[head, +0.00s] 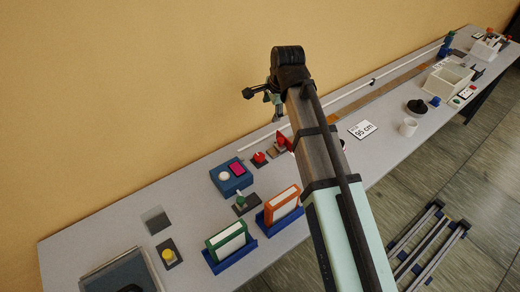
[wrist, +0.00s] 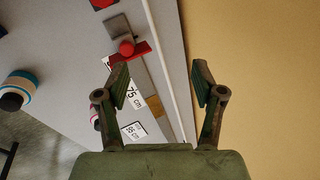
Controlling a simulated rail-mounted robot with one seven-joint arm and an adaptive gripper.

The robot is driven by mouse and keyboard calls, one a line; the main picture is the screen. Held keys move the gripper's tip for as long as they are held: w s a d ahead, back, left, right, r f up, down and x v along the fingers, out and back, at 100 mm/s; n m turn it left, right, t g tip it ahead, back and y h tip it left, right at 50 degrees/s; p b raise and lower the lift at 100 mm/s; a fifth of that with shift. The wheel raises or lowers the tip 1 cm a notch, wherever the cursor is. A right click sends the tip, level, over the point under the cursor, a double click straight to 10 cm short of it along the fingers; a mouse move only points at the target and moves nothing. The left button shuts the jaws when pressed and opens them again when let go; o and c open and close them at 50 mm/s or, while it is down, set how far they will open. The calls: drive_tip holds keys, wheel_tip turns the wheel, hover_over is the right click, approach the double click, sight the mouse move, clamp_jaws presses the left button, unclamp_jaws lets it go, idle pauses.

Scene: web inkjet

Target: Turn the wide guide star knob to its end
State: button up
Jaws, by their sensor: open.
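A red guide piece (wrist: 140,50) with a round red knob (wrist: 126,48) sits on the brown ruler strip in the wrist view. The red guide also shows in the head view (head: 284,142), partly behind my arm. I cannot tell for sure that this knob is the wide guide star knob; its outline is too small to read. My gripper (wrist: 160,78) is open and empty, its fingers apart. The knob lies beyond the left fingertip in the wrist view. In the head view my gripper (head: 262,93) is above the back of the bench near the wall.
A white rail (wrist: 165,60) runs along the wall side. Labels reading 75 cm (wrist: 133,92) and 95 cm (head: 362,129) lie by the ruler. A blue button box (head: 231,178), another red knob (head: 259,158) and a yellow knob (head: 167,254) stand on the grey bench (head: 110,232).

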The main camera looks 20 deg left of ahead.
sight(259, 156)
drive_tip(key=s+a+g+h, duration=0.2)
drive_tip(key=s+g+h, duration=0.1)
drive_tip(key=s, duration=0.3)
drive_tip(key=f+p, duration=0.1)
drive_tip(key=f, duration=0.7)
drive_tip(key=f+p, duration=0.2)
drive_tip(key=f, duration=0.6)
drive_tip(key=shift+s+a+f+p, duration=0.1)
drive_tip(key=shift+s+a+p, duration=0.1)
drive_tip(key=shift+p, duration=0.1)
drive_tip(key=c, duration=1.1)
